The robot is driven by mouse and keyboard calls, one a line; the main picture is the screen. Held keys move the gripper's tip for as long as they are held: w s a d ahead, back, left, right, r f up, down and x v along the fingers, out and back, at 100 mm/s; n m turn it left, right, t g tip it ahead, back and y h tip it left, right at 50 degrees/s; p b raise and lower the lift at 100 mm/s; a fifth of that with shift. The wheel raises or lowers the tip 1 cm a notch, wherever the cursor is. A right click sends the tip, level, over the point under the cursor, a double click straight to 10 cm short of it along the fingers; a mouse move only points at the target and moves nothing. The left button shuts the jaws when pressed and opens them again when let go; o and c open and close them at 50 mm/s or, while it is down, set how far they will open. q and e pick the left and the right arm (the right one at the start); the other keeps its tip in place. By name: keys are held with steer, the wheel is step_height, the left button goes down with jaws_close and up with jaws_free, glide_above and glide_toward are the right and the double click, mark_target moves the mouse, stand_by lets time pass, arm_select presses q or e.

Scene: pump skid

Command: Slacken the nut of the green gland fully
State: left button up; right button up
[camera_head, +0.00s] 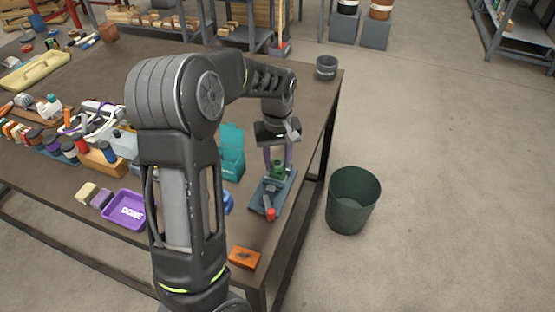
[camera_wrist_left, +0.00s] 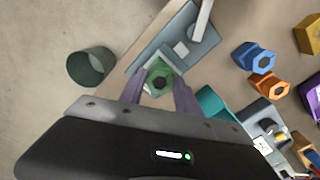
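The green gland (camera_head: 277,169) stands upright on a blue-grey fixture (camera_head: 285,190) near the table's right edge. The fixture has a red-ended part (camera_head: 270,213) at its near end. My left gripper (camera_head: 278,163) points down over the gland, its purple fingers on either side of it. In the left wrist view the gland's green hexagonal nut (camera_wrist_left: 158,82) sits between the fingertips (camera_wrist_left: 159,90), with little or no gap showing. I cannot tell whether the fingers press on it. My right gripper is not in view.
A teal box (camera_head: 232,150) stands left of the fixture. A blue hex piece (camera_wrist_left: 254,55) and an orange one (camera_wrist_left: 264,85) lie near it. A purple tray (camera_head: 124,210) and an orange block (camera_head: 244,257) are on the table. A dark green bin (camera_head: 352,200) stands on the floor.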

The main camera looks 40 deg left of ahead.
mark_target(278, 163)
arm_select(q)
steer(key=o, duration=0.3)
steer(key=shift+o, duration=0.2)
steer(key=shift+r+b, duration=0.4)
steer(key=shift+r, duration=3.5)
